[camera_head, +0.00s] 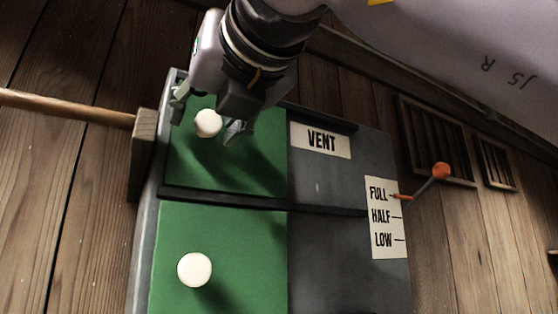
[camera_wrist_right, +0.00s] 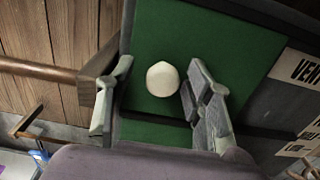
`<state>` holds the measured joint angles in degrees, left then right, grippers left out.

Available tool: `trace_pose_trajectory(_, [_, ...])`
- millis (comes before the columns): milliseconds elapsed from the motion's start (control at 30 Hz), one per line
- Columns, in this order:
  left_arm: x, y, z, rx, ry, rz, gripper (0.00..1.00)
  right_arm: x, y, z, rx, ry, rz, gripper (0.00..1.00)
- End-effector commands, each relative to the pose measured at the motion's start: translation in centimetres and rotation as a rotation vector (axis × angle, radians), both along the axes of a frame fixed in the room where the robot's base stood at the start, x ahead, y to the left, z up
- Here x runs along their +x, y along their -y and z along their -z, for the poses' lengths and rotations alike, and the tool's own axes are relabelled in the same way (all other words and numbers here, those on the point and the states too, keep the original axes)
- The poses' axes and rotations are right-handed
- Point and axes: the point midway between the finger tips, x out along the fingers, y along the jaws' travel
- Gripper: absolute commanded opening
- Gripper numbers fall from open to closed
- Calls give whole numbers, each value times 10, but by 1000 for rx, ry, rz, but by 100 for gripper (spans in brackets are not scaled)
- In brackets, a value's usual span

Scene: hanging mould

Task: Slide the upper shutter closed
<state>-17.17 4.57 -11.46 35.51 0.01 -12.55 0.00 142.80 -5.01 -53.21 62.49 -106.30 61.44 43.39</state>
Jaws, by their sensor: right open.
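The upper shutter (camera_head: 262,150) is a green panel in a grey frame, with a round white knob (camera_head: 208,123) near its left side. My right gripper (camera_head: 206,116) is open, with one finger on each side of this knob. In the right wrist view the knob (camera_wrist_right: 162,78) shows between the open fingertips (camera_wrist_right: 160,72), nearer the right finger. I see a gap on the left; whether the right finger touches it I cannot tell. My left gripper is not in view.
A lower green shutter (camera_head: 235,245) with its own white knob (camera_head: 194,269) sits below a dark rail (camera_head: 225,199). A "VENT" label (camera_head: 320,140) and an orange-tipped lever (camera_head: 440,171) by a FULL/HALF/LOW scale (camera_head: 385,218) are at right. A wooden rod (camera_head: 70,107) meets the frame's left side.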

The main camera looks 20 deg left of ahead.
Motion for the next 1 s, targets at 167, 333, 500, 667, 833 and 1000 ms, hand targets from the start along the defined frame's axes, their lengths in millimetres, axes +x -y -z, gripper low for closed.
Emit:
trace_pose_trajectory(167, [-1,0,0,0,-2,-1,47,-9,12,-1,2,3,-1,47])
trace_pose_trajectory(333, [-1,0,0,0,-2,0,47,-30,40,-1,2,4,0,47])
trace_pose_trajectory(500, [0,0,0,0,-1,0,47,-52,67,-1,2,3,-1,47])
trace_pose_trajectory(667, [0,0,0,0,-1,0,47,-67,86,-1,1,2,-1,47])
trace_pose_trajectory(833, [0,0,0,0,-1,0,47,-73,94,0,1,1,0,47])
trace_pose_trajectory(1000, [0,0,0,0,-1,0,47,-74,95,0,0,0,-1,47])
